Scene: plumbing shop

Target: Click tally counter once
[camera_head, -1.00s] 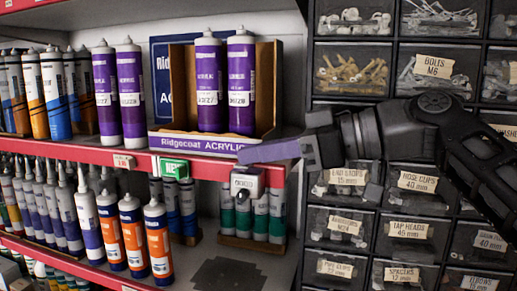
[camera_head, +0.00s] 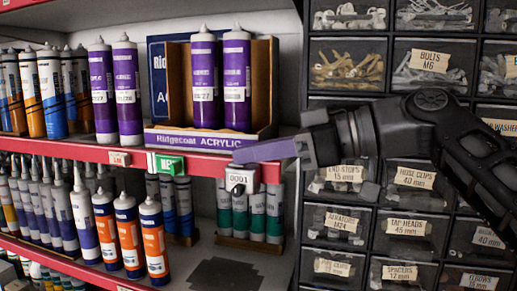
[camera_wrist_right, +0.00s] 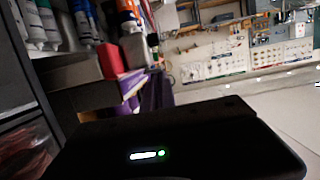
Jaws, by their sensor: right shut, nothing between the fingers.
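The tally counter (camera_head: 241,184) is a small pale box on the red front edge of the shelf, with a dark round knob low on its face. Its display seems to read 0001. My right gripper (camera_head: 238,156) comes in from the right, shut and empty. Its purplish fingertips lie just over the top of the counter and seem to touch it; any button there is hidden behind them. The wrist view does not show the counter clearly. My left gripper is not in view.
Purple sealant tubes stand in a display box (camera_head: 190,141) behind the fingers. A green tag (camera_head: 169,164) hangs on the shelf edge (camera_head: 65,149) left of the counter. Several tubes (camera_head: 259,213) stand below. Small-parts drawers (camera_head: 410,228) fill the right side.

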